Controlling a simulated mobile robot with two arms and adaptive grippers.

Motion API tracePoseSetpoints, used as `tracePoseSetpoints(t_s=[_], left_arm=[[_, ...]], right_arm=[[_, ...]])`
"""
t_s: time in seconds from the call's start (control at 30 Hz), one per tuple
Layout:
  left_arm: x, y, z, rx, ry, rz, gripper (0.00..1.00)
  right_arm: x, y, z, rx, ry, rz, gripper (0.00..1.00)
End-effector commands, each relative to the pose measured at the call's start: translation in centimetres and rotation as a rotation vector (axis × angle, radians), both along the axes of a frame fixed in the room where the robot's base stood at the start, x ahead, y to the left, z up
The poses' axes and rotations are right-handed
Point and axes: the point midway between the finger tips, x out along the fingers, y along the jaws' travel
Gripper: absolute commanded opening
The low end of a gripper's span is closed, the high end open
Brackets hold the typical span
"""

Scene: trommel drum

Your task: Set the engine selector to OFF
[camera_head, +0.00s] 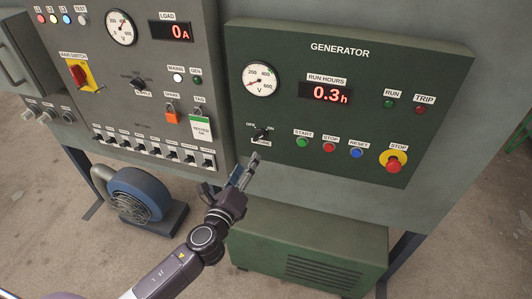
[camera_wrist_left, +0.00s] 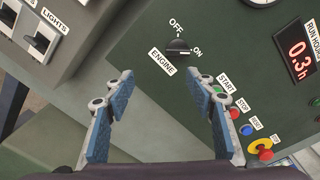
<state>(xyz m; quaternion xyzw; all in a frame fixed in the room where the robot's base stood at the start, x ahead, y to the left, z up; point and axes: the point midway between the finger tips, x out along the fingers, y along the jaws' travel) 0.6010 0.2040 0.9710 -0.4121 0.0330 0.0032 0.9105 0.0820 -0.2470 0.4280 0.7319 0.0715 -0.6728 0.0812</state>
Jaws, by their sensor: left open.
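The engine selector (camera_head: 261,134) is a small black rotary knob on the green generator panel (camera_head: 420,70), above its ENGINE label. In the left wrist view the selector (camera_wrist_left: 178,45) is upper centre, with OFF above it and ON to its right. I cannot surely tell which mark its pointer faces. My left gripper (camera_head: 247,168) is just below the selector in the head view. In the left wrist view my left gripper (camera_wrist_left: 160,90) is open and empty, its blue-padded fingers wide apart, with the knob beyond their tips and not touched. My right gripper is not in view.
Right of the selector are the green start button (camera_head: 302,142), red stop button (camera_head: 329,147), blue reset button (camera_head: 356,152) and red emergency stop (camera_head: 393,164). A grey panel (camera_head: 150,60) with switches is at left. A blue blower (camera_head: 142,193) and green box (camera_head: 310,250) stand below.

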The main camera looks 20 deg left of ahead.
Motion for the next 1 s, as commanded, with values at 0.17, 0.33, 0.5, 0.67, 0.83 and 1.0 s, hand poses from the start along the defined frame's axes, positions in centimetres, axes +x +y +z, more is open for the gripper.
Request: tracePoseSetpoints(t_s=[0.17,0.33,0.5,0.67,0.83,1.0], left_arm=[[0.4,-0.6,3.5,0.074,-0.072,-0.014,0.51],[2.5,-0.7,3.7,0.074,-0.072,-0.014,0.51],[5.2,-0.8,3.6,0.070,-0.070,-0.014,0.51],[7.0,-0.9,3.5,0.070,-0.069,-0.014,0.51],[7.8,-0.9,3.4,0.069,-0.068,-0.015,0.51],[7.9,-0.9,3.4,0.069,-0.067,-0.016,0.51]], right_arm=[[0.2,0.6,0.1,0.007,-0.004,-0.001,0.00],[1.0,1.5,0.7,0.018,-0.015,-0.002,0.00],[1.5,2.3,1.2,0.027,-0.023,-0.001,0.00],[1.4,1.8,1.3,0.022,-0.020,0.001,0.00],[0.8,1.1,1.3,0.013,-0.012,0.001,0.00],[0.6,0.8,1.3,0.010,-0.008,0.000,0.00]])
